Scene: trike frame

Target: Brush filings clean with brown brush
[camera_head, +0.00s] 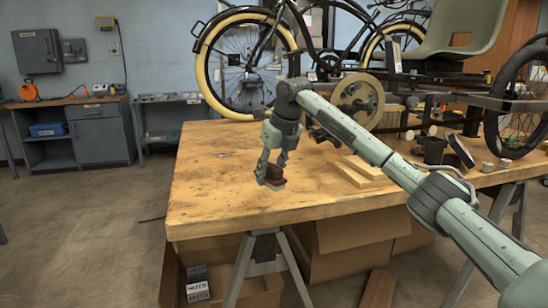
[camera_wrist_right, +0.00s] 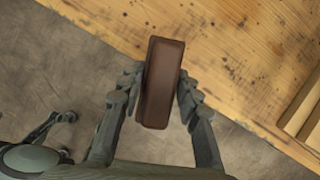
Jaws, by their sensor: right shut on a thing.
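My right gripper (camera_head: 271,178) is shut on the brown brush (camera_head: 274,172), above the front part of the wooden workbench (camera_head: 225,190). In the right wrist view, the brush (camera_wrist_right: 161,85) shows as a smooth brown block between the two fingers, over the bench's front edge. Its bristles are mostly hidden; a paler strip shows under the block in the head view. Small dark specks, possibly filings (camera_wrist_right: 240,22), lie on the wood beyond the brush. I cannot tell whether the brush touches the bench. My left gripper is not in view.
Stacked pale boards (camera_head: 362,172) lie right of the gripper, behind my right forearm. A trike frame with a wheel (camera_head: 515,110) and a pale seat (camera_head: 460,28) fills the bench's back right. Cardboard boxes (camera_head: 345,235) stand underneath. The bench's left side is clear.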

